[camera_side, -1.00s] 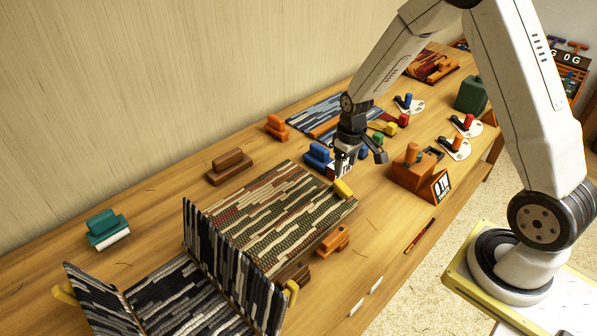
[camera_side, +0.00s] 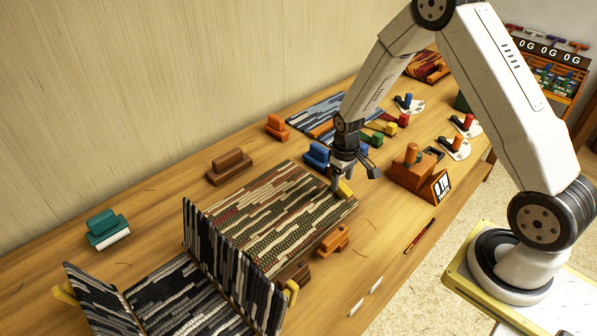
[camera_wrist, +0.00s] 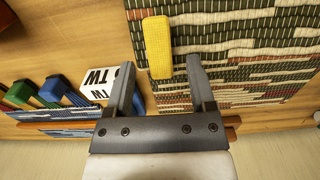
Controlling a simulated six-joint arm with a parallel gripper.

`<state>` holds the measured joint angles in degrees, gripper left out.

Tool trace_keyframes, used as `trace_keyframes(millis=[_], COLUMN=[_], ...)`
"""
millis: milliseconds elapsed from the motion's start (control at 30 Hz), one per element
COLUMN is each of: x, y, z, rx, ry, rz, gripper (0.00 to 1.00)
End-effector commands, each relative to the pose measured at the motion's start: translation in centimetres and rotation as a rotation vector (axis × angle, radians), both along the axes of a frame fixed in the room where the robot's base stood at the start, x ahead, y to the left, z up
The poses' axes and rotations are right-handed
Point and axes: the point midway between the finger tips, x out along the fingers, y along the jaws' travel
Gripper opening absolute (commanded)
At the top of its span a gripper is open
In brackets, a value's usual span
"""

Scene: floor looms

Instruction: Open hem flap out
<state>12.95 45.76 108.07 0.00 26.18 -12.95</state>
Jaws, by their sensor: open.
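A woven mat (camera_side: 275,215) striped green, red and cream lies flat on the bench in the side view; it also shows in the wrist view (camera_wrist: 250,45). A yellow tab (camera_side: 346,188) sits at its far right corner. In the wrist view the yellow tab (camera_wrist: 157,47) lies lengthwise, its near end between the fingertips, with gaps on both sides. My gripper (camera_side: 338,188) is low over that corner; its fingers are open and empty in the wrist view (camera_wrist: 160,68). I cannot tell a separate hem flap from the mat.
An orange clamp (camera_side: 333,240), a blue clamp (camera_side: 316,154) and an orange box (camera_side: 411,170) are near the mat. A white lettered cube (camera_wrist: 97,82) is left of my fingers.

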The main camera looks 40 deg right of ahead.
Motion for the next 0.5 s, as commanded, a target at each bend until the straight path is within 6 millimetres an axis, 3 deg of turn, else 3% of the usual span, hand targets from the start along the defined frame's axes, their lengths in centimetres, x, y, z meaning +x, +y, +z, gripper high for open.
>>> trace_keyframes(millis=[200,500], x=[0.0,0.0], y=[0.0,0.0], z=[-1.9,-2.5], rx=[0.0,0.0], ry=[0.002,-0.001], rz=[0.0,0.0], gripper=[0.71,0.71])
